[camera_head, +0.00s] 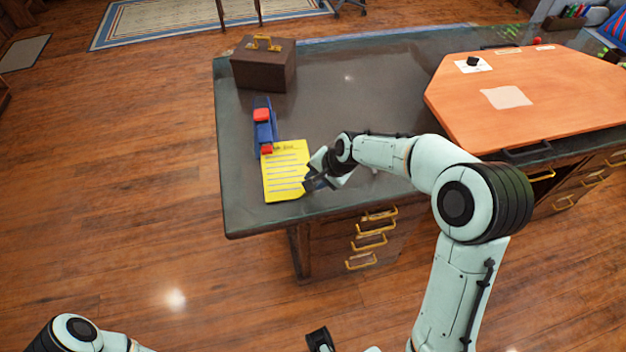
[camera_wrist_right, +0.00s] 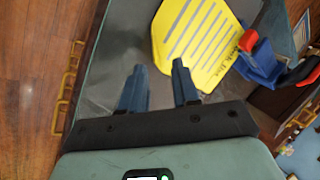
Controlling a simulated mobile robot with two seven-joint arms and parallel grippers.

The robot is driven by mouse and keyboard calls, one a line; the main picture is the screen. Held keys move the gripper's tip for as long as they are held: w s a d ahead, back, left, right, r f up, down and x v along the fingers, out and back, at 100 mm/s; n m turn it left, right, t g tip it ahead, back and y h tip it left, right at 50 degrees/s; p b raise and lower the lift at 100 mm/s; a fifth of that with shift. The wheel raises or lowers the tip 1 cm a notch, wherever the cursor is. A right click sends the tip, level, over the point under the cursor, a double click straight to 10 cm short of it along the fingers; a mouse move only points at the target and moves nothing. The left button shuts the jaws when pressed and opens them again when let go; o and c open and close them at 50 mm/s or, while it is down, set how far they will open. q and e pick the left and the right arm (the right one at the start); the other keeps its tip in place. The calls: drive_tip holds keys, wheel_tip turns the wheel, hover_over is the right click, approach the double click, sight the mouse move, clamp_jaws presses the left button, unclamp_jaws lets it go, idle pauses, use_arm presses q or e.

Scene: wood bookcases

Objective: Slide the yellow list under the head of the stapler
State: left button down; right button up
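The yellow list (camera_head: 286,174) lies flat near the front left corner of the dark desk. The blue stapler (camera_head: 264,128) with red parts lies just behind it, its near red end at the list's top left corner. I cannot tell whether any paper is under the head. My right gripper (camera_head: 312,182) is low at the list's right edge. In the right wrist view its two fingers (camera_wrist_right: 159,82) are apart with nothing between them; the list (camera_wrist_right: 195,40) is just beyond them, with the stapler (camera_wrist_right: 258,62) to its right.
A dark brown box (camera_head: 264,68) with a gold handle stands behind the stapler. An orange desk section (camera_head: 540,85) is at the right, holding papers. The grey desktop (camera_head: 360,85) between is mostly clear. Drawers with gold handles (camera_head: 370,243) are under the front edge.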

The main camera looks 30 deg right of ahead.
use_arm(q)
drive_tip(key=shift+w+r+p, duration=0.1)
drive_tip(key=shift+r+p, duration=0.25)
drive_tip(key=shift+r, duration=0.1)
use_arm(e)
drive_tip(key=v, duration=1)
drive_tip(key=shift+r, duration=0.3)
drive_tip(key=shift+s, duration=0.2)
